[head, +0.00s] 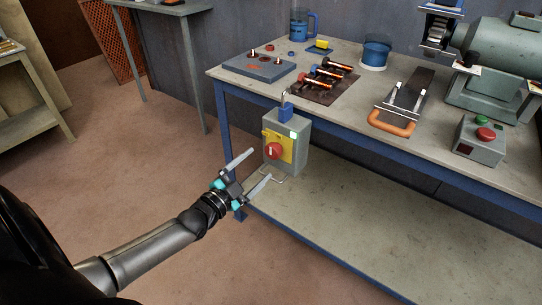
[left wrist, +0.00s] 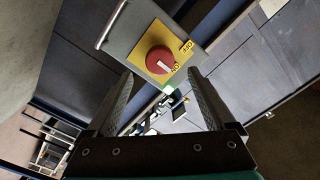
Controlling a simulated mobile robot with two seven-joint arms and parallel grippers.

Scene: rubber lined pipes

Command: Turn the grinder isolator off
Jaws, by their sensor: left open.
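The grinder isolator (head: 287,143) is a grey box on the front of the workbench, with a yellow plate and a red rotary knob (head: 273,151). In the left wrist view the red knob (left wrist: 160,60) sits on the yellow plate (left wrist: 147,38), with a white mark on it pointing at one of the plate's labels. A small green light (left wrist: 168,88) is lit beside the plate. My left gripper (head: 258,170) is open and empty in front of the isolator, apart from the knob. In the left wrist view the knob lies ahead of and between the open fingers. My right gripper is not in view.
The workbench (head: 225,74) carries a bench grinder (head: 492,60), a grey control box with a red button (head: 480,138), an orange-handled tool (head: 391,123) and a blue mug (head: 299,27). A lower shelf (head: 370,230) runs underneath. The floor in front is clear.

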